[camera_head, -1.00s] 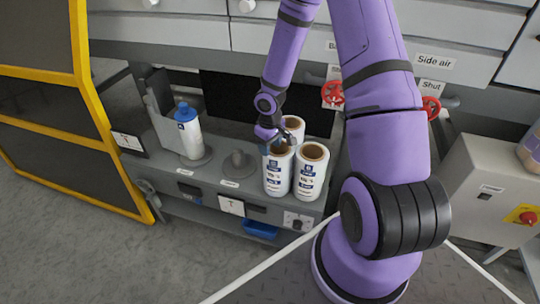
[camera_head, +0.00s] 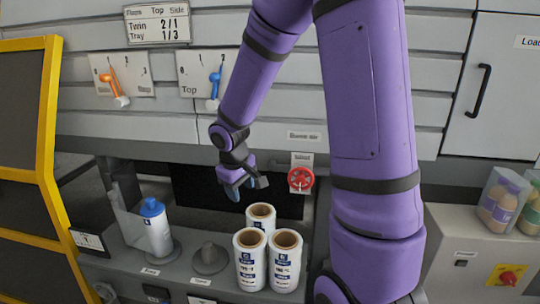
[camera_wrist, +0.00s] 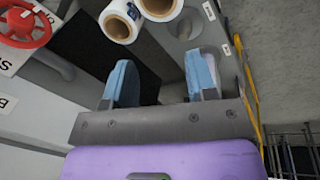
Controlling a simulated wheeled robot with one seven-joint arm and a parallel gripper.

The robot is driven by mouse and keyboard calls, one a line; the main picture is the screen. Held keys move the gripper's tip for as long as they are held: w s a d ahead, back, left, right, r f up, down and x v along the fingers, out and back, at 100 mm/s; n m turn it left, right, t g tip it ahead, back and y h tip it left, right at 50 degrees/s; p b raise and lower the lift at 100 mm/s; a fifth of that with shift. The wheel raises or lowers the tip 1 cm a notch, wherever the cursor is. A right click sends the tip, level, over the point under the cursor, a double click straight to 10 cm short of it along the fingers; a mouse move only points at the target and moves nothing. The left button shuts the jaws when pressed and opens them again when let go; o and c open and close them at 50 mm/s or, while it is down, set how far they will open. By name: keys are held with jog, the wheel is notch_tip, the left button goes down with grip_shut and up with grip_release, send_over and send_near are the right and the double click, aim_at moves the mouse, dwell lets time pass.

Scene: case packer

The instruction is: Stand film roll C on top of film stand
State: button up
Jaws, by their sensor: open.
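Three white film rolls with brown cores stand upright close together on the grey ledge: a front left roll (camera_head: 249,262), a front right roll (camera_head: 285,264) and a back roll (camera_head: 261,218). I cannot tell which is roll C. A bare grey stand with a round base and short post (camera_head: 209,259), apparently the film stand, is left of them. My gripper (camera_head: 241,187) is open and empty, above and behind the back roll. In the wrist view its blue-padded fingers (camera_wrist: 161,82) are apart, and two rolls (camera_wrist: 120,21) (camera_wrist: 160,7) show beyond them.
A white container with a blue cap (camera_head: 155,228) stands on another round base at the left. A red valve wheel (camera_head: 301,179) is right of my gripper. Grey panels rise behind, and a yellow-framed guard (camera_head: 48,130) borders the left.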

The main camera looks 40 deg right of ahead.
jog(key=s+a+r+m+t+y, duration=0.1)
jog(key=s+a+r, duration=0.3)
jog(key=s+r, duration=0.6)
jog(key=s+a+r+m+t+y, duration=0.1)
jog(key=s+a+r+t, duration=0.2)
jog(key=s+r, duration=0.7)
jog(key=shift+s+a, duration=0.6)
jog(key=shift+s, duration=0.05)
